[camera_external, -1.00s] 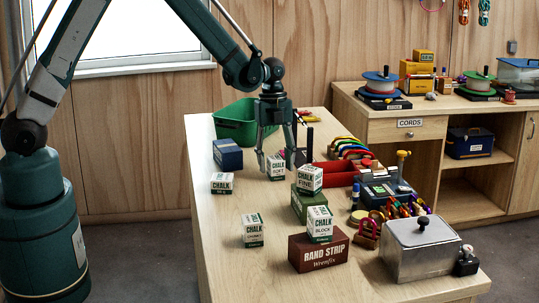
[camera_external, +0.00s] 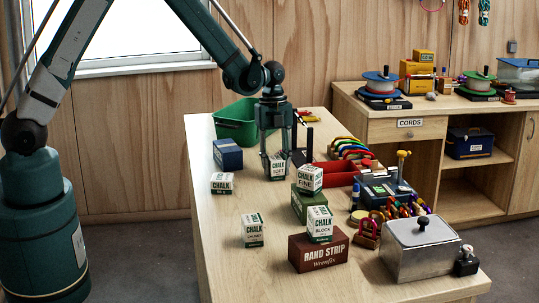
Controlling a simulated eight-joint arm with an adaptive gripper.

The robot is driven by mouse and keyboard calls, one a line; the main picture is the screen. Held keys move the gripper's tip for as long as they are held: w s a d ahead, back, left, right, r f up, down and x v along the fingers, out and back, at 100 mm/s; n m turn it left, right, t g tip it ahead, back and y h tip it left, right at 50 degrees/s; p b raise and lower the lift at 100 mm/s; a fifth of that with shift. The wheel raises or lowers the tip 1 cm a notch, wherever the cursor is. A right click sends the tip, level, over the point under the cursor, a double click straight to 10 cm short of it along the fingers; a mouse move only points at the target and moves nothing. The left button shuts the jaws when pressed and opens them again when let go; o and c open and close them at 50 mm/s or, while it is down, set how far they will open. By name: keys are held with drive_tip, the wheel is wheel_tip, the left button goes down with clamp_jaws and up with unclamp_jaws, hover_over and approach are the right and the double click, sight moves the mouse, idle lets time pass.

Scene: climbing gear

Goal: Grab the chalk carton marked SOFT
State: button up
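A small white and green chalk carton (camera_external: 278,171) stands on the wooden bench near its far left part; its small label seems to read SOFT. My gripper (camera_external: 278,163) points straight down over it, with one finger on each side, and the fingers look closed against the carton's sides. The carton still appears to rest on the bench. Other chalk cartons stand nearby: one marked FINE (camera_external: 309,178) on a green box, one marked BLOCK (camera_external: 320,223) on the brown box, a CHUNKY-looking one (camera_external: 253,230) and a low one (camera_external: 221,183) to the left.
A blue box (camera_external: 228,154) and a green bin (camera_external: 237,122) are behind to the left. The brown BAND STRIP box (camera_external: 318,251) and a metal box (camera_external: 420,249) stand in front. The bench's left front is clear.

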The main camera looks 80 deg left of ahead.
sight(275, 158)
drive_tip(key=shift+r, duration=0.15)
drive_tip(key=shift+r, duration=4.85)
